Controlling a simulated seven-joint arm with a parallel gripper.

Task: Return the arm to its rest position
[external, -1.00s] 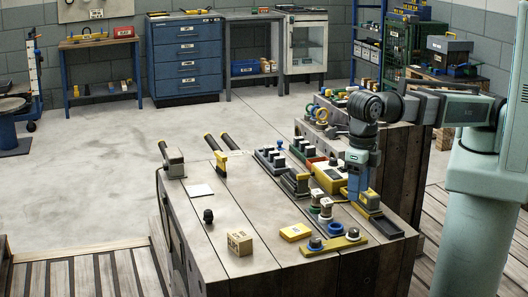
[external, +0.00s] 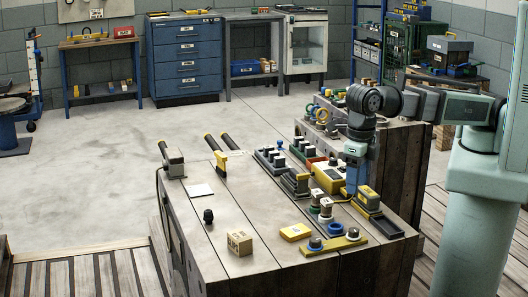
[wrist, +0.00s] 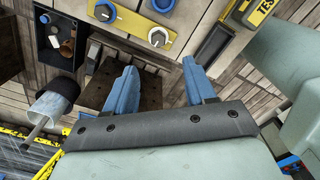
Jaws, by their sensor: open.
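My arm (external: 361,125) reaches from my column at the right over the right side of the bench, with its last part pointing down. My gripper (wrist: 160,75) is open in the wrist view, its two blue fingers apart with nothing between them. In the external view my gripper (external: 352,188) hangs beside a yellow-topped block (external: 369,197) and a yellow box (external: 328,177). Whether its fingertips touch anything there cannot be told.
The bench (external: 265,225) holds several small items, including a yellow plate with knobs (external: 340,244) at its front and a black tray (external: 388,228) at its right edge. In the wrist view, an open dark bin (wrist: 52,62) is at the left. Bare floor lies left of the bench.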

